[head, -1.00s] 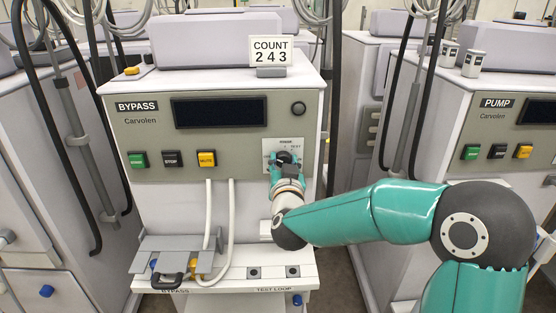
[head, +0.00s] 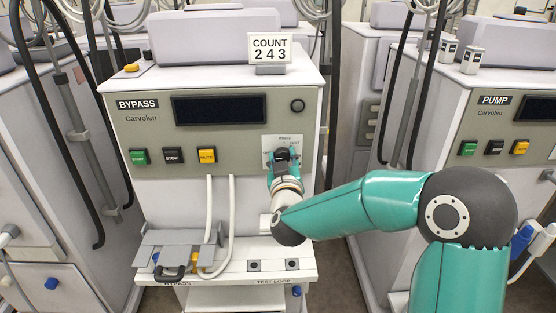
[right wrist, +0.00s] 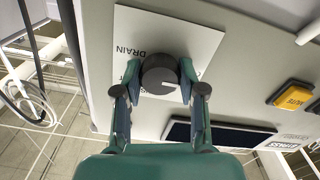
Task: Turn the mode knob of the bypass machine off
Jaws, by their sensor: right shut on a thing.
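The bypass machine (head: 220,145) stands in the middle of the head view, with a dark screen (head: 220,110) and a white knob plate (head: 297,143) at the right of its panel. My right gripper (head: 282,156) is at that plate and mostly hides the knob there. In the right wrist view, the round dark mode knob (right wrist: 160,73) sits between both fingers of the right gripper (right wrist: 159,82), which are closed on its sides. A pale mark shows on the knob. The word DRAIN is readable on the plate; I cannot tell the set position. My left gripper is out of view.
Green, black and yellow buttons (head: 207,155) sit left of the knob. White tubes (head: 231,215) hang down to a shelf (head: 265,270) below. A COUNT 243 sign (head: 270,50) stands on top. The pump machine (head: 500,130) is at the right.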

